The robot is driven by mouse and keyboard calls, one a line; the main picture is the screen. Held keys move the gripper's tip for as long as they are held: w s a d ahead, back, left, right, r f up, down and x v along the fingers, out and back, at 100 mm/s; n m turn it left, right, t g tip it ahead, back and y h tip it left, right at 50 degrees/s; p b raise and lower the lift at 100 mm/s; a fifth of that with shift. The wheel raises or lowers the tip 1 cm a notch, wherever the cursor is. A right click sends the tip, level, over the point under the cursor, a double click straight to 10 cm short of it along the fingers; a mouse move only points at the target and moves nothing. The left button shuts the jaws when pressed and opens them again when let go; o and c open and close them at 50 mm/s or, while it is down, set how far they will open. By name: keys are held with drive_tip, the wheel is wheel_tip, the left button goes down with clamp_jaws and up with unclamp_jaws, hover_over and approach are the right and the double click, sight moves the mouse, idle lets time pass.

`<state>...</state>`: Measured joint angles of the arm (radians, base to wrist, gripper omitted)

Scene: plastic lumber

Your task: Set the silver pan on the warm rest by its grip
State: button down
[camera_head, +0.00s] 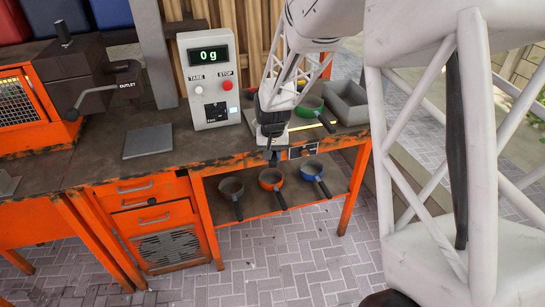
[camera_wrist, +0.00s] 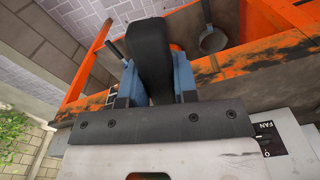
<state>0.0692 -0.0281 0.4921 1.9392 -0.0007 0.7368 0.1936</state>
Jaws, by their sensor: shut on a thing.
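My gripper (camera_head: 272,152) is at the front edge of the bench, pointing down. In the wrist view its blue fingers (camera_wrist: 158,82) are shut on a thick black handle (camera_wrist: 151,50). The body belonging to this handle is hidden, so I cannot tell which pan it is. A grey, silver-like pan (camera_head: 231,186) stands at the left of the lower shelf, apart from my gripper, and shows in the wrist view (camera_wrist: 212,40). A flat grey plate (camera_head: 148,141) lies on the bench left of the display unit; I cannot tell whether it is the warm rest.
An orange pan (camera_head: 270,177) and a blue pan (camera_head: 312,169) stand on the lower shelf. A green pan (camera_head: 309,107) and a grey tray (camera_head: 347,101) are on the bench at right. The display unit (camera_head: 209,80) reads 0 g. A dark machine with an outlet (camera_head: 80,75) stands left.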

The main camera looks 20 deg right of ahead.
drive_tip(key=shift+w+d+f, duration=0.15)
drive_tip(key=shift+w+d, duration=0.55)
drive_tip(key=shift+w, duration=1.85)
drive_tip(key=shift+w+d+f, duration=0.2)
drive_tip(key=shift+w+d, duration=0.45)
drive_tip(key=shift+w, duration=1.85)
drive_tip(key=shift+w+d+f, duration=0.15)
drive_tip(key=shift+w+d, duration=0.55)
drive_tip(key=shift+w, duration=1.85)
drive_tip(key=shift+f, duration=1.2)
drive_tip(key=c, duration=0.8)
unclamp_jaws()
drive_tip(key=shift+f, duration=0.1)
drive_tip(key=shift+r, duration=3.95)
